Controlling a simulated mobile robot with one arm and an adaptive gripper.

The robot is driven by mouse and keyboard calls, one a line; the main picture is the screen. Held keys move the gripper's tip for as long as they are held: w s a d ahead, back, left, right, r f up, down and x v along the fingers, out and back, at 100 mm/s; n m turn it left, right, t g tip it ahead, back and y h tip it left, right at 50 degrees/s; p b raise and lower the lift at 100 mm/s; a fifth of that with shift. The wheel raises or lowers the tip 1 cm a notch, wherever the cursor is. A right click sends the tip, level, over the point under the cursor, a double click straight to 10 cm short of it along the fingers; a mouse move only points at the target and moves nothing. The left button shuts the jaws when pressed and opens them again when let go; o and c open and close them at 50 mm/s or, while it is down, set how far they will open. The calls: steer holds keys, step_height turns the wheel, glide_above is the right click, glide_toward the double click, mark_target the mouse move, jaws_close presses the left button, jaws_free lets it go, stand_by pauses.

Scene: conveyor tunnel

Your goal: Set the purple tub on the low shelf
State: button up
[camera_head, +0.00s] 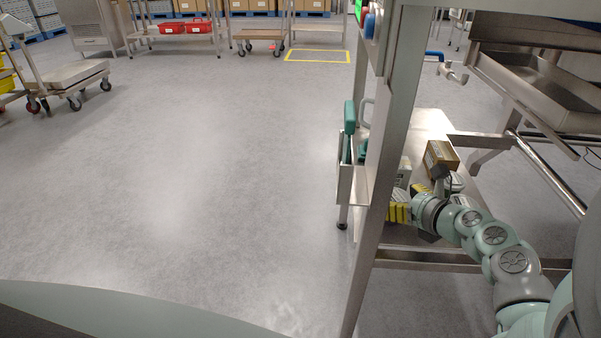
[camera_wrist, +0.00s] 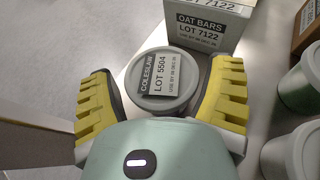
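A round tub (camera_wrist: 163,80) with a grey lid labelled COLESLAW LOT 5504 stands between the fingers of my gripper (camera_wrist: 162,92) in the wrist view. A narrow strip of its mauve side shows below the lid; the rest is hidden. The yellow fingers are spread, with small gaps visible beside the lid. In the head view my gripper (camera_head: 399,211) is low over the steel low shelf (camera_head: 428,122), under the bench frame. I cannot make out the tub there.
A white OAT BARS box (camera_wrist: 210,28) stands just behind the tub. Two pale-lidded tubs (camera_wrist: 300,82) and a brown box (camera_head: 440,157) stand to the right. A steel upright (camera_head: 385,150) rises close left of my arm. The floor (camera_head: 190,170) left is clear.

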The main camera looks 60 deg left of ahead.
steer(key=shift+o, duration=1.2)
steer(key=shift+d+r, duration=0.1)
steer(key=shift+r, duration=0.05)
steer(key=p+v, duration=0.2)
steer(key=v, duration=0.9)
steer(key=shift+d, duration=0.4)
